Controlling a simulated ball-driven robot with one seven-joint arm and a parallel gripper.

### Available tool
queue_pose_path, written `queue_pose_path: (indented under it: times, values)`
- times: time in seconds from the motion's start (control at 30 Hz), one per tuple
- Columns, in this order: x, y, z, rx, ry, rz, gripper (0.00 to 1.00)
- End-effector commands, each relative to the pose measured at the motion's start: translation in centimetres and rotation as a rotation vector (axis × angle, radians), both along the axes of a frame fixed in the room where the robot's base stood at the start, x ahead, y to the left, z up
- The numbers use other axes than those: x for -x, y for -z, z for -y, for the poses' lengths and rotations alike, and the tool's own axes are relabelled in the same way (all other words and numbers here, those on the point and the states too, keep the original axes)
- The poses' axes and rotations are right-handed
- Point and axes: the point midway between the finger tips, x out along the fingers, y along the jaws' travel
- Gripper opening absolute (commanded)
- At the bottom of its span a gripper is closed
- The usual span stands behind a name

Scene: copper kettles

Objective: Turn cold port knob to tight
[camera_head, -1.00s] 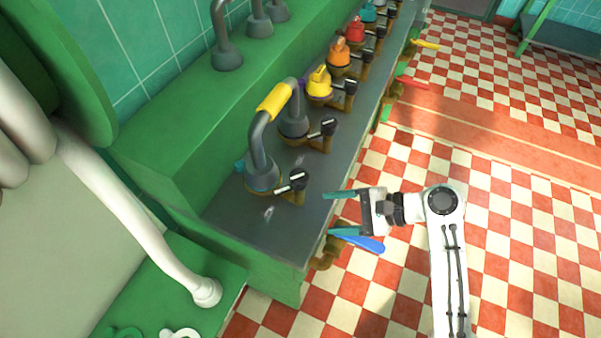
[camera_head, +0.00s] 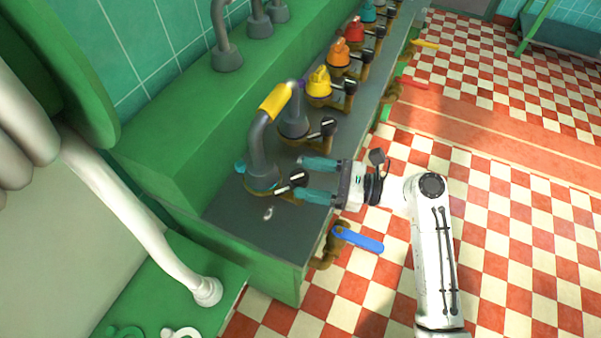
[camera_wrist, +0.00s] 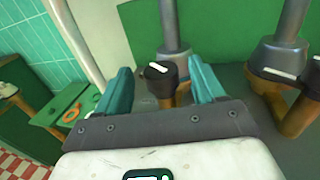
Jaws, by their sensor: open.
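A black knob (camera_head: 298,179) with a white pointer mark sits on a brass fitting at the near pipe on the grey counter (camera_head: 235,213). Which port is the cold one is not labelled legibly. My gripper (camera_head: 311,179) is open, its teal fingers reaching over the counter around or just beside this knob. In the wrist view the knob (camera_wrist: 159,72) lies between the two fingers, a little beyond the palm, with space on both sides. A second black knob (camera_head: 328,126) stands farther along the counter, and it also shows at the right of the wrist view (camera_wrist: 282,70).
A grey pipe (camera_head: 260,150) with a yellow sleeve (camera_head: 275,101) rises behind the knobs. A blue lever (camera_head: 359,240) sticks out below the counter's front edge. More coloured valves, such as a yellow one (camera_head: 319,84), line the counter.

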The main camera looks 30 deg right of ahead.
Motion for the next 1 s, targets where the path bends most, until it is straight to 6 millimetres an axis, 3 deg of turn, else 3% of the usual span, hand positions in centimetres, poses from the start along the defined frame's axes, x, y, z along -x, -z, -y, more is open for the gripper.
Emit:
queue_pose_path:
  times: [0.2,0.57,1.0]
  values:
    - [-1.4,0.0,-1.5,0.001,0.000,0.001,0.69]
    - [-1.6,0.0,-1.8,0.001,0.000,0.000,0.68]
    - [-1.6,0.0,-1.8,0.001,0.000,0.000,0.26]
